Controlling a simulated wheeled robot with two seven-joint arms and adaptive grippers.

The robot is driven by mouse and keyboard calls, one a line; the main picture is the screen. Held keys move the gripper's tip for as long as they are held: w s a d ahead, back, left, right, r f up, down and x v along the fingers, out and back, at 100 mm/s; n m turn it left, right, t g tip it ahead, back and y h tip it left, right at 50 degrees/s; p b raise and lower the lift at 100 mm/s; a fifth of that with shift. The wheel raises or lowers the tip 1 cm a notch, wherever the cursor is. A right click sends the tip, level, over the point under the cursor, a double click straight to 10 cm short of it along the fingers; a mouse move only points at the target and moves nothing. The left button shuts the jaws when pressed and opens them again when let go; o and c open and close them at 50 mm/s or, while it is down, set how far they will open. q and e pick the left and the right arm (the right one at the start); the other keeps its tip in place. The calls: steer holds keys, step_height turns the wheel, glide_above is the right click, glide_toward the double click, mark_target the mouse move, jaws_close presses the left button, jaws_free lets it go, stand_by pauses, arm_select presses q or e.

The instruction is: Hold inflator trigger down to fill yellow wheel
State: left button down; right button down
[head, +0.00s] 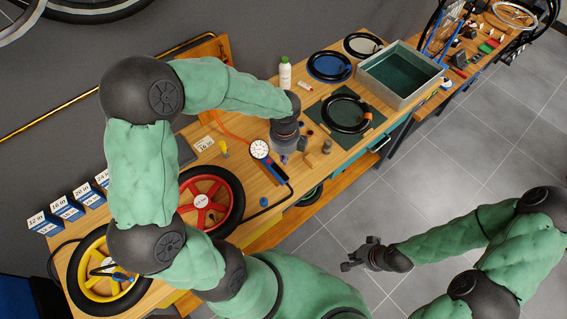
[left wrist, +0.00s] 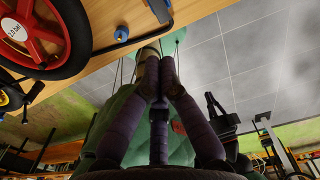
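The yellow wheel (head: 88,284) lies flat at the near left end of the bench, partly hidden by my left arm; a bit of it shows at the left edge of the left wrist view (left wrist: 8,98). A small blue and black piece (head: 122,276) rests over its hub. The inflator (head: 269,167), with a round white gauge (head: 260,149), lies on the bench beside my left gripper (head: 286,146). In the left wrist view, the left gripper's purple fingers (left wrist: 159,66) come together with nothing clear between them. The trigger cannot be made out. My right gripper (head: 362,257) looks open and empty over the floor.
A red wheel (head: 219,187) lies between the yellow wheel and the inflator. Blue size-label blocks (head: 68,209) line the back edge. A white bottle (head: 285,74), a black tire on a mat (head: 374,118) and a grey basin (head: 438,83) stand farther along.

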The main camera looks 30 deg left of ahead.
arm_select(q)
step_height(320, 180, up, 2)
steer(key=shift+r, duration=0.1)
steer(key=shift+s+a, duration=0.1)
steer(key=shift+a, duration=0.05)
stand_by(0.8)
